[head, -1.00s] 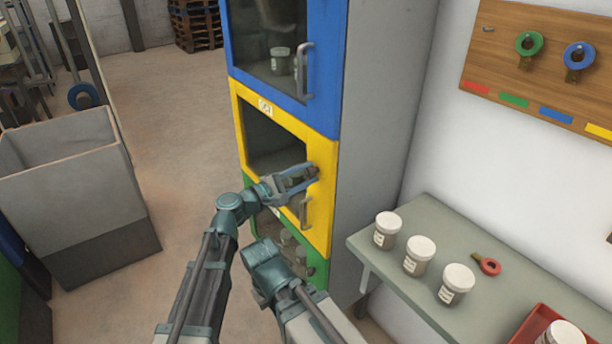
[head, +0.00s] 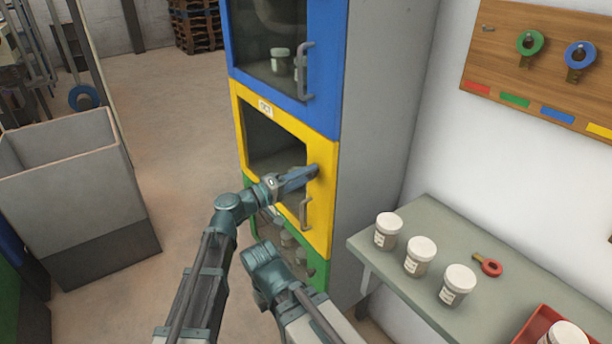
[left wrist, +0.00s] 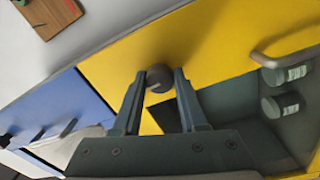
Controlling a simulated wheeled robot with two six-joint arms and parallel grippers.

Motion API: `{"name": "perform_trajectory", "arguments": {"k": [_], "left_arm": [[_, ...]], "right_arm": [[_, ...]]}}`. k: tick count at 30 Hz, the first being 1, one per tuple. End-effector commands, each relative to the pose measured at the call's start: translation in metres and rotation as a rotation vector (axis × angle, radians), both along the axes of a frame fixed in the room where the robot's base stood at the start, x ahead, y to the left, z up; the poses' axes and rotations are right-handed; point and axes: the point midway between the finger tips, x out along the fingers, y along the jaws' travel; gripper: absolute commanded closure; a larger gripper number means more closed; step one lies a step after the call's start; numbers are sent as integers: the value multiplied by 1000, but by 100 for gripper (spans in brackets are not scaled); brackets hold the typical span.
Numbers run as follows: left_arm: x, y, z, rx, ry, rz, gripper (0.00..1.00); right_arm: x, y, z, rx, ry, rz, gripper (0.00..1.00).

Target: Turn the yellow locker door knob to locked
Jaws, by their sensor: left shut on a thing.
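The yellow locker door (head: 322,200) is shut in its frame, in the middle of the locker stack. Its round dark knob (left wrist: 159,77) sits between the fingertips of my left gripper (head: 310,172) in the left wrist view. The left gripper is shut on the knob, which it mostly hides in the head view. The knob's marking cannot be made out. The door's grey handle (head: 304,214) is just below the gripper, apart from it. My right gripper cannot be seen; only part of another arm of mine shows at the bottom.
A blue locker door (head: 325,70) is above and a green one (head: 319,275) below. At right, a grey bench (head: 425,222) holds white-lidded jars (head: 420,252) and a red-ringed key (head: 488,265). A key board (head: 500,50) hangs on the wall. A grey bin (head: 70,190) stands left.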

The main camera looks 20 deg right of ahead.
Motion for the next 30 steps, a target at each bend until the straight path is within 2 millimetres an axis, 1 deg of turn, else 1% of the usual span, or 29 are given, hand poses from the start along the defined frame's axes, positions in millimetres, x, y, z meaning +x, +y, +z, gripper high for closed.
{"name": "perform_trajectory", "arguments": {"k": [6, 12, 26, 27, 29, 30], "left_arm": [[0, 0, 0, 31, -84, -1, 100], [0, 0, 0, 45, -122, 0, 100], [0, 0, 0, 48, -132, -1, 100], [0, 0, 0, 48, -132, -1, 55], [0, 0, 0, 48, -132, -1, 44], [0, 0, 0, 48, -131, -1, 37]], "right_arm": [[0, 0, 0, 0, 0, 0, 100], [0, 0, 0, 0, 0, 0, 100], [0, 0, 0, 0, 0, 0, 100], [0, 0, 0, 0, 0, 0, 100], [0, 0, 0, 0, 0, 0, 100], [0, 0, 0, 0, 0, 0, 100]]}}
